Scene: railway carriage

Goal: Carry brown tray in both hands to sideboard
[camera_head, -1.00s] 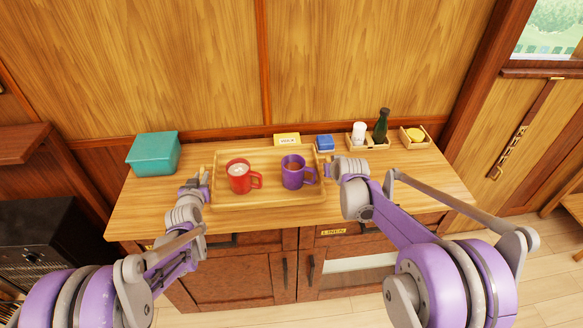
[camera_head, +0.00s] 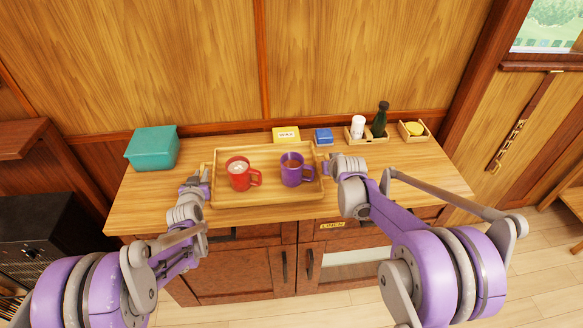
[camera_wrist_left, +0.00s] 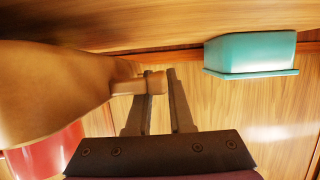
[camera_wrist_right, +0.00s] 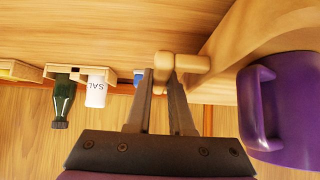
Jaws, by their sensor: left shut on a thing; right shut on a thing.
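The brown wooden tray (camera_head: 265,199) is level at the sideboard (camera_head: 150,212), over the middle of its light wooden top. I cannot tell whether its underside touches the top. A red mug (camera_head: 239,178) with a pale drink and a purple mug (camera_head: 292,172) with a brown drink stand upright on it. My left gripper (camera_head: 199,184) is at the tray's left end, its fingers around the wooden handle (camera_wrist_left: 155,84). My right gripper (camera_head: 330,167) is at the right end, its fingers around the other handle (camera_wrist_right: 165,66).
A teal box (camera_head: 152,148) stands at the back left of the sideboard. A yellow box (camera_head: 286,135), a blue box (camera_head: 323,136), a salt shaker (camera_head: 358,127), a green bottle (camera_head: 380,118) and a yellow-topped item (camera_head: 414,128) line the back. Free surface lies right of the tray.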

